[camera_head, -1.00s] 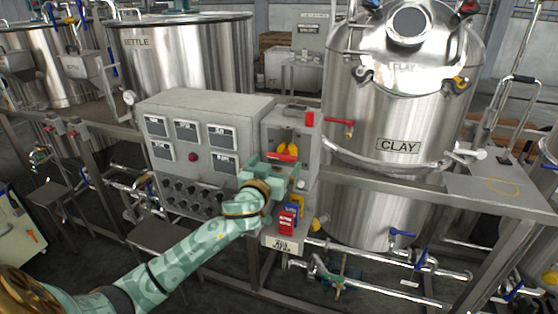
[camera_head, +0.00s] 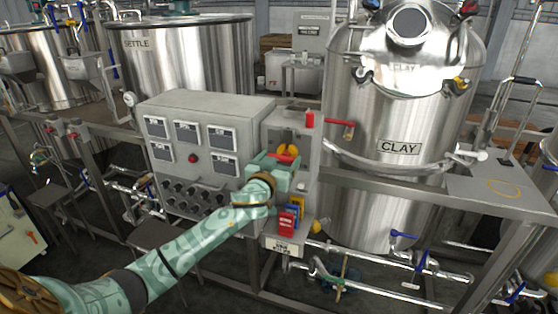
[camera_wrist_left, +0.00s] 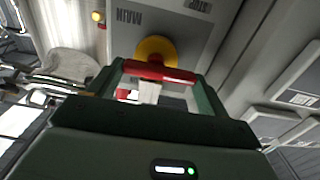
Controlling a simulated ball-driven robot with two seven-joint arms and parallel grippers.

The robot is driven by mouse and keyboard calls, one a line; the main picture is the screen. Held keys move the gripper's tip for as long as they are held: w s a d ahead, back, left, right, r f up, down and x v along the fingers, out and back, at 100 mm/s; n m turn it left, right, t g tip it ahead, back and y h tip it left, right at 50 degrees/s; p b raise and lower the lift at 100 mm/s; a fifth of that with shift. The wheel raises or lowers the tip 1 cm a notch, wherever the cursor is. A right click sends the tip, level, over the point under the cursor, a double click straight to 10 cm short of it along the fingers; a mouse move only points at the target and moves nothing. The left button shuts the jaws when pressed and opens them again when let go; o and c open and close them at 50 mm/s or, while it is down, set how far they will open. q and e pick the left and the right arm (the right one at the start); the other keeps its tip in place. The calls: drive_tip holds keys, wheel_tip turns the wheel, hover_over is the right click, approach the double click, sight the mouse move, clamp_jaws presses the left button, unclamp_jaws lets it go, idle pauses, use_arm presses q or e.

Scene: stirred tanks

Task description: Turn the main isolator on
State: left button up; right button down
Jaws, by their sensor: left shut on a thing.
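The main isolator is a yellow round dial (camera_head: 285,148) with a red handle (camera_head: 292,151) on the front of a grey box. My left gripper (camera_head: 277,162) is at the isolator, shut on the red handle and covering part of it. In the left wrist view, the yellow dial (camera_wrist_left: 157,50) is behind the red handle (camera_wrist_left: 158,73). The handle spans the gap between the fingers of my left gripper (camera_wrist_left: 158,82). A "MAIN" label shows upside down beside the dial. My right gripper is in neither view.
A grey panel with gauges and knobs (camera_head: 193,190) adjoins the isolator box on the left. Red and blue tags (camera_head: 287,221) hang below my gripper. The steel CLAY tank (camera_head: 400,190) stands close on the right, with a red-handled valve (camera_head: 336,122) near the box.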

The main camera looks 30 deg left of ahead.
use_arm(q)
drive_tip(key=shift+r+m, duration=0.1)
drive_tip(key=shift+m, duration=0.2)
drive_tip(key=m+p, duration=0.2)
drive_tip(key=shift+r+m, duration=0.1)
drive_tip(key=shift+m, duration=0.3)
drive_tip(key=m+p, duration=0.1)
drive_tip(key=m, duration=0.3)
drive_tip(key=shift+d+r+m+p, duration=0.1)
drive_tip(key=shift+d+m+p, duration=0.1)
drive_tip(key=shift+m+p, duration=0.15)
drive_tip(key=m+p, duration=0.1)
drive_tip(key=m, duration=0.4)
drive_tip(key=shift+d+p, duration=0.2)
drive_tip(key=shift+p, duration=0.15)
drive_tip(key=m, duration=0.2)
drive_tip(key=m+p, duration=0.1)
drive_tip(key=m, duration=0.1)
drive_tip(key=shift+w+d+f+m, duration=0.1)
drive_tip(key=shift+d+f+m, duration=0.05)
drive_tip(key=shift+f+m, duration=0.1)
drive_tip(key=shift+m, duration=0.3)
drive_tip(key=o, duration=1)
drive_tip(key=shift+d, duration=0.1)
drive_tip(key=v, duration=1.6)
drive_tip(key=shift+p, duration=0.3)
